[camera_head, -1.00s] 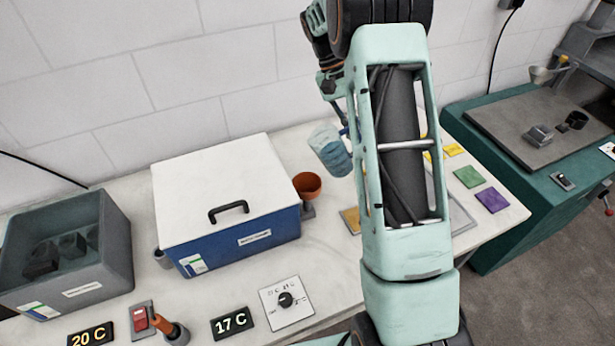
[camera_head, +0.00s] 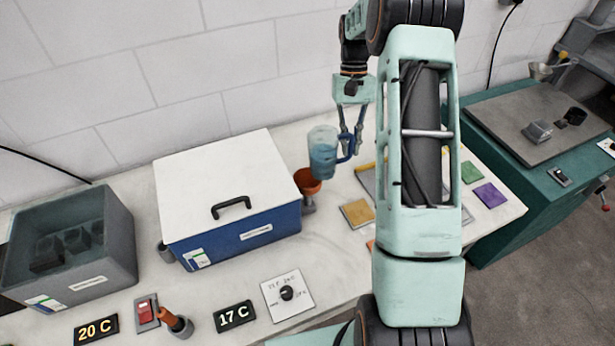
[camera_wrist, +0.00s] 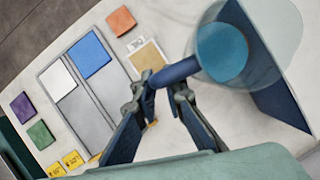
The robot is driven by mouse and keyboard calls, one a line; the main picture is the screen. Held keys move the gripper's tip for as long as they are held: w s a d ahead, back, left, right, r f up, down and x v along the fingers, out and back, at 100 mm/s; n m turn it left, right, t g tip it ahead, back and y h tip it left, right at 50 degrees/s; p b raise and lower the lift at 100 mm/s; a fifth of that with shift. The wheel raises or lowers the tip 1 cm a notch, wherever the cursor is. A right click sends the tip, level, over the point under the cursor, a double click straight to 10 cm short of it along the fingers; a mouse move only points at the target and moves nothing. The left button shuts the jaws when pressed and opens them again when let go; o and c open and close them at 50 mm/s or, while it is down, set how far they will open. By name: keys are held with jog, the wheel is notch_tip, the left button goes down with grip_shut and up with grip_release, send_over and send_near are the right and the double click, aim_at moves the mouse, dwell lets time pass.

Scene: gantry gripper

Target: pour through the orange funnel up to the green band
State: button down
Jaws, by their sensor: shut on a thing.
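My gripper (camera_head: 349,142) is shut on the handle of a clear jug (camera_head: 322,143) with blue liquid in it. The jug looks upright, above and slightly right of the orange funnel (camera_head: 307,187), and covers part of its rim in the head view. Whether they touch, I cannot tell. The funnel sits on a grey stand beside the blue box. In the wrist view my gripper (camera_wrist: 164,88) holds the jug's blue handle (camera_wrist: 173,72), and the liquid (camera_wrist: 222,52) shows inside. No green band and no vessel under the funnel can be made out.
A blue box with a white lid (camera_head: 231,185) stands close left of the funnel. A grey bin (camera_head: 122,235) is further left. Flat coloured tiles, among them a green one (camera_head: 471,172) and an ochre one (camera_head: 356,213), lie to the right. A white dial plate (camera_head: 290,310) is in front.

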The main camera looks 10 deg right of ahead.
jog(key=shift+r, duration=2.5)
